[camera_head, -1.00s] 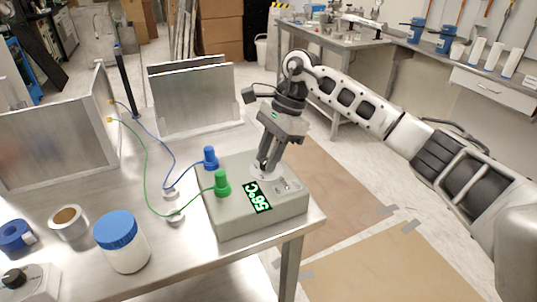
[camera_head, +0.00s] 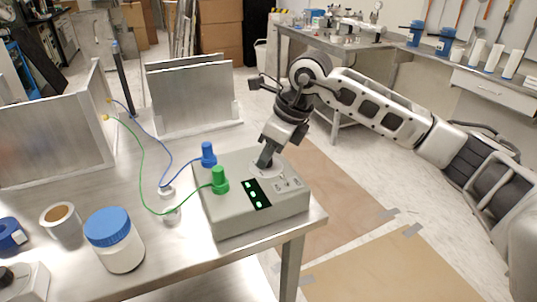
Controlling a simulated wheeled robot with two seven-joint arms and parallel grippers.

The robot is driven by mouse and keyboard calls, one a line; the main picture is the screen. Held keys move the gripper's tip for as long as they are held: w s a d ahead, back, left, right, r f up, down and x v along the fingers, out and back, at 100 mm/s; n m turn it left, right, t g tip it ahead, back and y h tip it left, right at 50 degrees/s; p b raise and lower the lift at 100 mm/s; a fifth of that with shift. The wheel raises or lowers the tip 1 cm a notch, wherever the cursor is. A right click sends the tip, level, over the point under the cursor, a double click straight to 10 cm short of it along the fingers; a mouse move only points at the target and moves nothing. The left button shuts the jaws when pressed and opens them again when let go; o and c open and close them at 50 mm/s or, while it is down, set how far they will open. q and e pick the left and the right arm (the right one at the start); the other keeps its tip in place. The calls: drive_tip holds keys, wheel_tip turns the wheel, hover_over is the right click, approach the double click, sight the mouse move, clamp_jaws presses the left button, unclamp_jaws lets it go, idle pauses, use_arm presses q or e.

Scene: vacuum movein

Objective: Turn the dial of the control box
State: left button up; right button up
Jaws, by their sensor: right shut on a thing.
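The grey control box (camera_head: 255,217) sits on the metal table near its right edge. A blue plug (camera_head: 208,155) and a green plug (camera_head: 220,181) stand on its left part, with wires leading left. Its black display (camera_head: 256,194) shows green marks that are not a clear reading. The dial is at the back of the box's top and is mostly hidden by my right gripper (camera_head: 264,162). My right gripper points down onto the dial with its fingers closed on it. My left gripper is out of view.
A white jar with a blue lid (camera_head: 114,245), a tape roll (camera_head: 61,221) and a blue roll (camera_head: 11,234) stand at the front left. Upright metal panels (camera_head: 190,97) stand at the back. The table's right edge is close beside the box.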

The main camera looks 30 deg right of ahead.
drive_tip(key=m+t+h+b, duration=0.1)
drive_tip(key=m, duration=0.3)
drive_tip(key=shift+a, duration=0.1)
drive_tip(key=shift+s+m+h+b, duration=0.1)
drive_tip(key=shift+m+h+b, duration=0.4)
drive_tip(key=shift+m, duration=0.5)
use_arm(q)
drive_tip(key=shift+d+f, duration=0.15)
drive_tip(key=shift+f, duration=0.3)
use_arm(e)
drive_tip(key=shift+m, duration=0.3)
drive_tip(key=o, duration=1)
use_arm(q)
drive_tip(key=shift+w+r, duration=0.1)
use_arm(e)
drive_tip(key=shift+r, duration=0.15)
